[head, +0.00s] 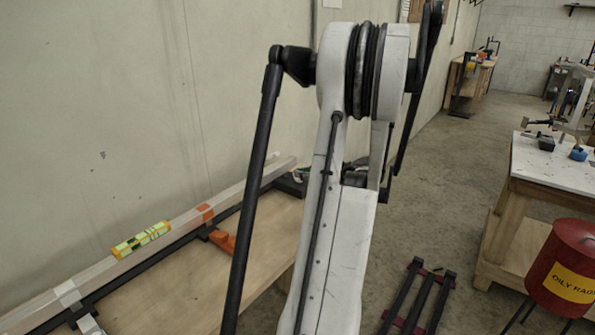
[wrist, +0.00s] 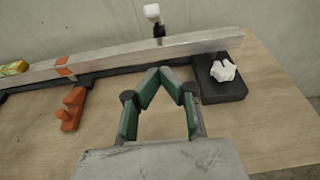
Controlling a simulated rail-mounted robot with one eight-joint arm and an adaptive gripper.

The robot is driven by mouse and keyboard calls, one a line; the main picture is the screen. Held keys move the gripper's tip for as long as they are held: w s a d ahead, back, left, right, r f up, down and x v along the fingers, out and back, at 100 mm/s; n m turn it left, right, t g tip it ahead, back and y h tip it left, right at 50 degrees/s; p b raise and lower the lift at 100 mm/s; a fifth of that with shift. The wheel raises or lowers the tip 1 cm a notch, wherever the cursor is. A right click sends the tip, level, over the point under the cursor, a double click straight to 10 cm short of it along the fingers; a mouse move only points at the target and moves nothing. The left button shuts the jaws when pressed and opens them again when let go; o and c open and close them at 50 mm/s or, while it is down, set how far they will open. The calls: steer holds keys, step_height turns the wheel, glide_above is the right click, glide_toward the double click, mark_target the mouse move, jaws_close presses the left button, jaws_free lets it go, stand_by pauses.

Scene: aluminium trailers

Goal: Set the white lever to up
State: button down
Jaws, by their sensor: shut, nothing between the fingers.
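In the wrist view, a white-tipped lever (wrist: 152,13) on a short dark stem stands up behind the aluminium rail (wrist: 125,57), near the top of the picture. A white lobed knob (wrist: 223,70) sits on a black block at the rail's right end. My gripper (wrist: 169,72) has green-padded fingers with the tips together and nothing between them. Its tips are in front of the rail, below the lever in the picture and apart from it. In the head view my arm hides the gripper, and I cannot make out the lever.
An orange clamp (wrist: 72,108) lies in front of the rail on the wooden bench (wrist: 270,110). A yellow-green level (head: 141,240) rests on the rail at the left. A wall stands close behind. A red bin (head: 565,255) and a white-topped table (head: 555,168) are at the right.

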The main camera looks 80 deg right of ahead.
mark_target(271, 156)
steer(key=w+d+r+p, duration=0.1)
steer(key=w+d, duration=0.2)
steer(key=w, duration=0.5)
steer(key=shift+w+d, duration=0.25)
steer(key=shift+w, duration=0.15)
